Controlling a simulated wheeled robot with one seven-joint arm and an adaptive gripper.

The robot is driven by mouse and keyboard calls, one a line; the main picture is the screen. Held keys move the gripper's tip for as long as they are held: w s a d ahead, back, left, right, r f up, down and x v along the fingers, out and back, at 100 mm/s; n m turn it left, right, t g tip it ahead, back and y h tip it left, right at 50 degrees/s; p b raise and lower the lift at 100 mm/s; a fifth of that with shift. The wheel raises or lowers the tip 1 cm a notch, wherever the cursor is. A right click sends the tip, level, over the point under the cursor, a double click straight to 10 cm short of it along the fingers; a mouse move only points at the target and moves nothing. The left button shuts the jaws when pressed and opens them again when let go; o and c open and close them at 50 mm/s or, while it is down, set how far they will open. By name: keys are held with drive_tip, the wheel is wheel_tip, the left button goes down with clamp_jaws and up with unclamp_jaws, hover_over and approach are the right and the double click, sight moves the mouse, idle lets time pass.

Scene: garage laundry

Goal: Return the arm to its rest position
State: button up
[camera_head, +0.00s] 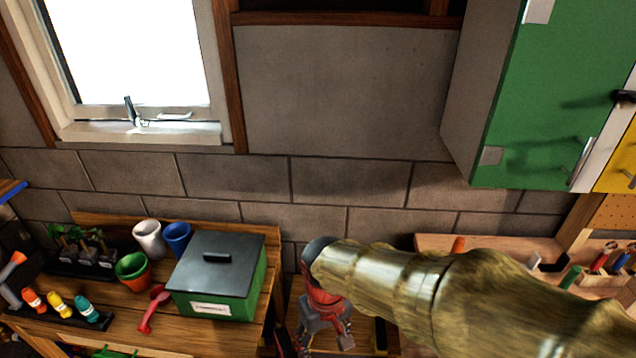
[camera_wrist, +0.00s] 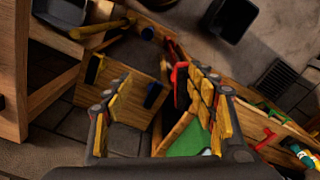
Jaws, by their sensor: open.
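My arm (camera_head: 440,290) reaches in from the lower right of the head view, brass-coloured and bent downward at its far end. My gripper (camera_head: 324,335) hangs below that end, between the left bench and the right worktop. In the wrist view my gripper (camera_wrist: 160,78) shows two yellow-padded fingers spread wide apart, with nothing held between them. Wooden furniture and floor show beyond the fingers.
The left wooden bench (camera_head: 120,325) holds a green box with a dark lid (camera_head: 215,275), pots, a red trowel (camera_head: 153,308) and bottles. A right worktop (camera_head: 440,243) carries tools. Green cabinets (camera_head: 550,90) hang upper right. A black bin (camera_wrist: 233,18) stands on the floor.

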drive_tip(key=s+d+r+m+t, duration=0.2)
drive_tip(key=s+d+r, duration=0.2)
drive_tip(key=d+r, duration=0.3)
drive_tip(key=s+d+r+m+t, duration=0.3)
drive_tip(key=d+r, duration=0.4)
drive_tip(key=d, duration=0.3)
drive_tip(key=shift+s+d+r, duration=0.3)
drive_tip(key=shift+s+d, duration=0.05)
idle(0.5)
